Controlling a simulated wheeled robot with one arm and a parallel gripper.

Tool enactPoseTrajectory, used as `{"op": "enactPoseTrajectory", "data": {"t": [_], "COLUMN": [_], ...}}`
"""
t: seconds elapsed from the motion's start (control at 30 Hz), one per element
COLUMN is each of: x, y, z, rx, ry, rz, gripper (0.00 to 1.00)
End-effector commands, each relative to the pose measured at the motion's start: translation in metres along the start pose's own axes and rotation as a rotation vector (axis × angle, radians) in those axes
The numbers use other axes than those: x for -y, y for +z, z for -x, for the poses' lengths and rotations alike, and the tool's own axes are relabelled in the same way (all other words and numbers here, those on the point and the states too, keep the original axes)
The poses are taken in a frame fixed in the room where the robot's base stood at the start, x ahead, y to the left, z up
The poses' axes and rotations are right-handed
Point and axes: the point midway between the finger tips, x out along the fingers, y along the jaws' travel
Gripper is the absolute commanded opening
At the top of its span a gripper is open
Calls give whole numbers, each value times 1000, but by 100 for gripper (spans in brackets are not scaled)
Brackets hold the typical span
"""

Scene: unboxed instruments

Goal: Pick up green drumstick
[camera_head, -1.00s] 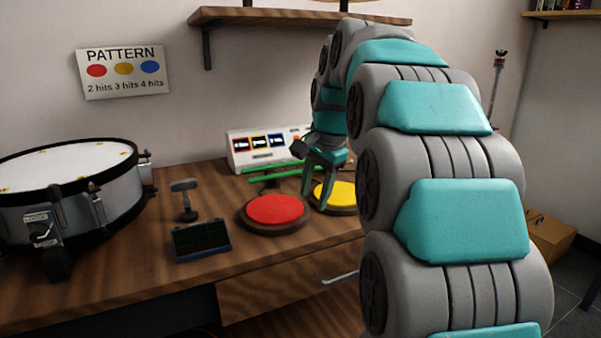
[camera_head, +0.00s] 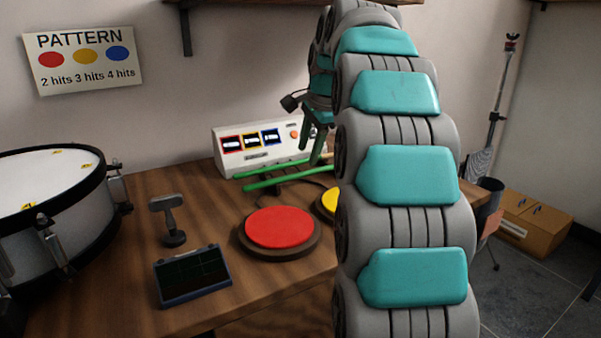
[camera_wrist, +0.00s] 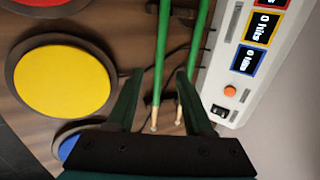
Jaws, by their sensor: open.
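Two green drumsticks lie on the table in front of the white counter box, one farther back (camera_head: 270,170) and one nearer (camera_head: 280,181). In the wrist view both run downward from the top edge, one left (camera_wrist: 160,58) and one right (camera_wrist: 199,42), with pale wooden tips at the lower end. My gripper (camera_head: 315,158) is open and empty near the right end of the sticks. In the wrist view the left stick shows between the fingers (camera_wrist: 159,76), and the right one passes by the right fingertip. I cannot tell the height of the fingers above them.
The white counter box (camera_head: 262,150) stands close behind the sticks. A red pad (camera_head: 279,227), a yellow pad (camera_wrist: 62,80) and a blue pad (camera_wrist: 68,146) are in front of them. A snare drum (camera_head: 50,205), a small stand (camera_head: 171,222) and a dark screen (camera_head: 193,275) are to the left.

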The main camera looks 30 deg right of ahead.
Motion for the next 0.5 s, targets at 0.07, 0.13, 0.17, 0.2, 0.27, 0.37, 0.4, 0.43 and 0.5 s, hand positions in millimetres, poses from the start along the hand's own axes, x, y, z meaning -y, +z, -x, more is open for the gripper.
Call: {"op": "enactPoseTrajectory", "data": {"t": [0.07, 0.13, 0.17, 0.2, 0.27, 0.37, 0.4, 0.43, 0.5], "x": [0, 0, 0, 0, -1, 0, 0, 0, 0], "y": [0, 0, 0, 0, 0, 1, 1, 1, 1], "z": [-8, -12, -14, -17, -23, -37, -43, -48, -57], "rx": [-1, -1, -1, -1, 0, 0, 0, 1, 1], "ry": [0, 0, 0, 1, 3, 3, 3, 4, 2], "rz": [0, 1, 1, 1, 1, 1, 1, 1, 1], "gripper": [52, 52, 52, 52, 52, 52, 52, 52, 52]}}
